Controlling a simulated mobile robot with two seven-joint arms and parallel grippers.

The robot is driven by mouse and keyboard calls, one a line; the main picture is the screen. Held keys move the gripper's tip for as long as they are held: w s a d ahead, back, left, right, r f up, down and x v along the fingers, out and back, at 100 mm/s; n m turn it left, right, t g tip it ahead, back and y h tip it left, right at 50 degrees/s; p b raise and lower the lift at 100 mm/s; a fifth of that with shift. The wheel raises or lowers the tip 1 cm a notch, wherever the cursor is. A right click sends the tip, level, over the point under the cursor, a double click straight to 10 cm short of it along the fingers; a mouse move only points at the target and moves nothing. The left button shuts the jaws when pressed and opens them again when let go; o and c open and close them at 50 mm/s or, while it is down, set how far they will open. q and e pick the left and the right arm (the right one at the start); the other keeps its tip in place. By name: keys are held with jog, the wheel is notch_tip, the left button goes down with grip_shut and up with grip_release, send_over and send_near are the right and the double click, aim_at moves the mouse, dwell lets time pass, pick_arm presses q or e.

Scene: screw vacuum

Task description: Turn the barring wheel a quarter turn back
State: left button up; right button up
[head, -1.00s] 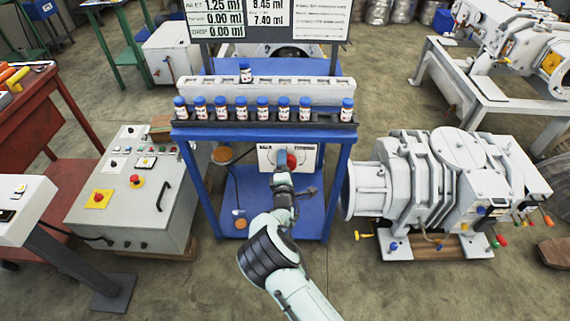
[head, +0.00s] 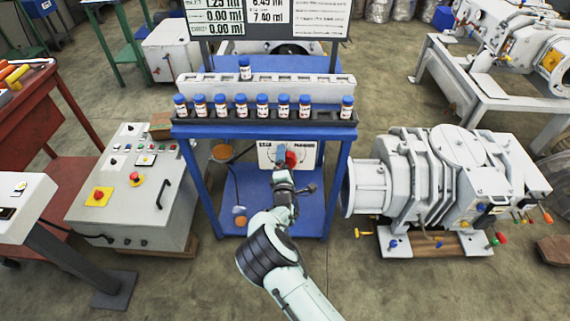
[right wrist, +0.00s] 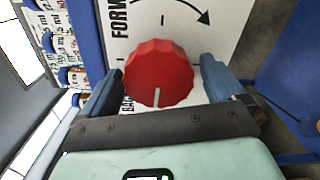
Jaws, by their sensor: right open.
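The barring wheel is a red ribbed knob (right wrist: 160,72) with a short white mark on its face. It sits on a white panel (right wrist: 145,22) printed with a curved arrow and partly hidden lettering. In the head view the red wheel (head: 291,158) shows on the panel under the blue bench top. My right gripper (head: 281,157) is at the wheel. In the right wrist view my right gripper (right wrist: 161,70) is open, with one blue-grey finger on each side of the wheel. I cannot tell whether either finger touches it. The white mark points toward the palm. My left gripper is not in view.
Several blue-capped bottles stand in a dark rack (head: 262,131) above the panel. A grey control box (head: 130,195) stands to the left and a white pump (head: 440,180) to the right. Blue bench legs (head: 338,190) flank my arm. The floor in front is clear.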

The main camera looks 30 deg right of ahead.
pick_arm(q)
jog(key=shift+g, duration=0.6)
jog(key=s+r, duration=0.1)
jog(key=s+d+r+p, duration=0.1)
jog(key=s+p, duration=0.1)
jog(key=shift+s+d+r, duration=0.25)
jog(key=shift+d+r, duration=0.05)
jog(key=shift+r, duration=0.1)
pick_arm(e)
jog(key=v, duration=1.3)
jog(key=shift+s, duration=0.2)
